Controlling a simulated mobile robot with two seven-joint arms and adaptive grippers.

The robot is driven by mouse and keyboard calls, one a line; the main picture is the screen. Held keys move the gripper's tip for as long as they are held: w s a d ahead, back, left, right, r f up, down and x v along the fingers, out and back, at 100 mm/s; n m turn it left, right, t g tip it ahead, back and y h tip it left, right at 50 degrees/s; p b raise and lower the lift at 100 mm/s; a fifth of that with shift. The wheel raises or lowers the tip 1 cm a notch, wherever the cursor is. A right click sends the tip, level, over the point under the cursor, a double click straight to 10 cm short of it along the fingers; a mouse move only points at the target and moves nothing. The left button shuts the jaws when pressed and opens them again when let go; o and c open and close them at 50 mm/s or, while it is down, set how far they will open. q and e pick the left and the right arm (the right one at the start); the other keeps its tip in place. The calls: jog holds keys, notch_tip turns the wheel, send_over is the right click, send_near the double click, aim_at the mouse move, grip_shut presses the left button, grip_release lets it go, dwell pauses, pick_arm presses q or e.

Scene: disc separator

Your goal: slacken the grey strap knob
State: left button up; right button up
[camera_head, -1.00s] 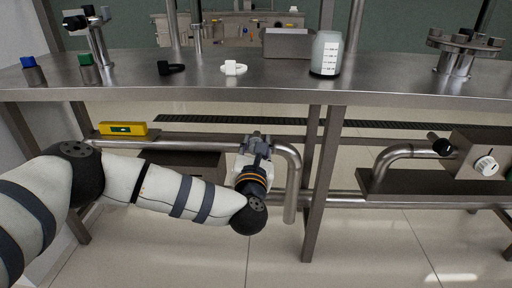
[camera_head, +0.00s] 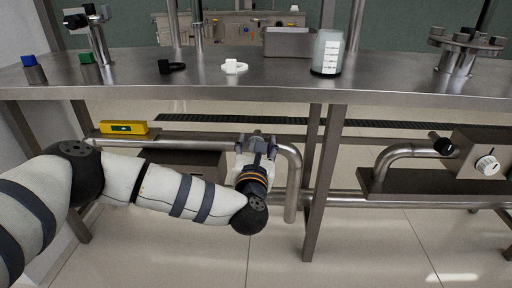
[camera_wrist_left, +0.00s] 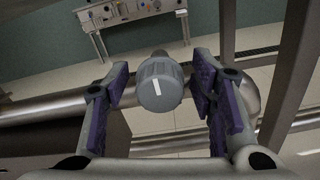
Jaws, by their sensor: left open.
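The grey knob (camera_wrist_left: 160,85) is a ribbed round cap with a white mark on its face, seen nearly end-on in the left wrist view. My left gripper (camera_wrist_left: 160,80) is open, with one purple-padded finger on each side of the knob and a visible gap on both sides. In the head view the left gripper (camera_head: 258,142) is under the bench at the bent pipe, and it hides the knob there. I cannot tell how far the fingers reach along the knob. No strap can be made out. My right gripper is not in view.
A steel bench top (camera_head: 215,88) lies above my left gripper. A bent pipe (camera_head: 292,175) and a bench leg (camera_head: 318,180) stand just to its right. A yellow level (camera_head: 123,128) is on the left. A black knob (camera_head: 441,146) and white dial (camera_head: 487,165) are at right.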

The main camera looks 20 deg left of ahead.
pick_arm(q)
jog(key=v, duration=1.2)
